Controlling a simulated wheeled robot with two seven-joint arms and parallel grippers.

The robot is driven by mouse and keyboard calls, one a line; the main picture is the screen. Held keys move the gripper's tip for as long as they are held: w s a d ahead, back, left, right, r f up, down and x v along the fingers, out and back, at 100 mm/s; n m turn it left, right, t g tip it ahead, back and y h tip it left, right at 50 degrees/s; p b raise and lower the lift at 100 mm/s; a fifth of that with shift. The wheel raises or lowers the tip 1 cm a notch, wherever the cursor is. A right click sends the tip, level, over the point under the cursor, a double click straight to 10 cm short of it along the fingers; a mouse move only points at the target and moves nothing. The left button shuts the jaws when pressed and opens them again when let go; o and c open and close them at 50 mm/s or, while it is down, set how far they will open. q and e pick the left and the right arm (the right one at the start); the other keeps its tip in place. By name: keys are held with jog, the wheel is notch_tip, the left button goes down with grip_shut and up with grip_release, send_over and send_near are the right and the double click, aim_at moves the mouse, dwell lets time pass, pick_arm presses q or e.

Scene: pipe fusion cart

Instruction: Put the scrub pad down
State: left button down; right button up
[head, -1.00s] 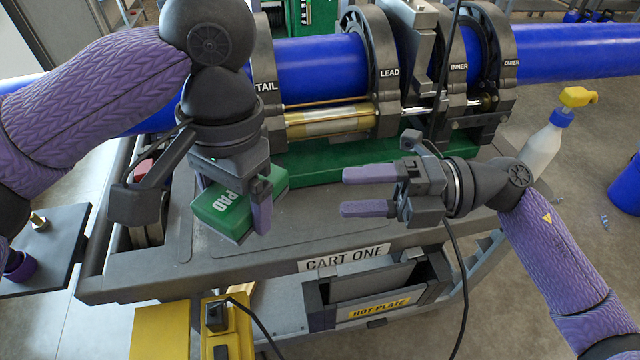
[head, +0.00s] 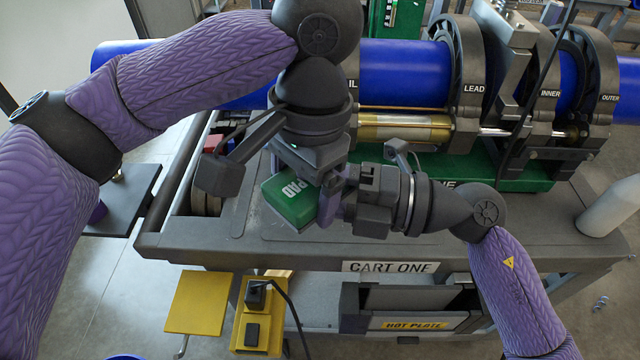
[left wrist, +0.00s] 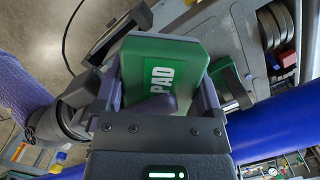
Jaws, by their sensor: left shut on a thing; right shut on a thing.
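The scrub pad (head: 291,203) is a green block with white PAD lettering, held tilted above the left part of the cart top. My left gripper (head: 318,182) is shut on it from above. In the left wrist view the pad (left wrist: 165,62) sits between the two left fingers, its lettered face in sight. My right gripper (head: 336,198) reaches in from the right and is shut on the pad's near right edge. One right finger (left wrist: 150,108) crosses the pad's lower face in the left wrist view. The other right finger is mostly hidden.
The grey top of CART ONE (head: 400,248) is clear in front of the fusion machine. The blue pipe (head: 405,72) and clamps stand behind. A white bottle (head: 609,208) stands at right. A hot plate (head: 415,322) and a yellow box (head: 258,328) are below.

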jog(key=shift+f, duration=0.15)
grip_shut()
jog(key=shift+o, duration=0.3)
grip_release()
jog(key=shift+o, duration=0.5)
jog(key=s+d, duration=0.1)
jog(key=d, duration=1.1)
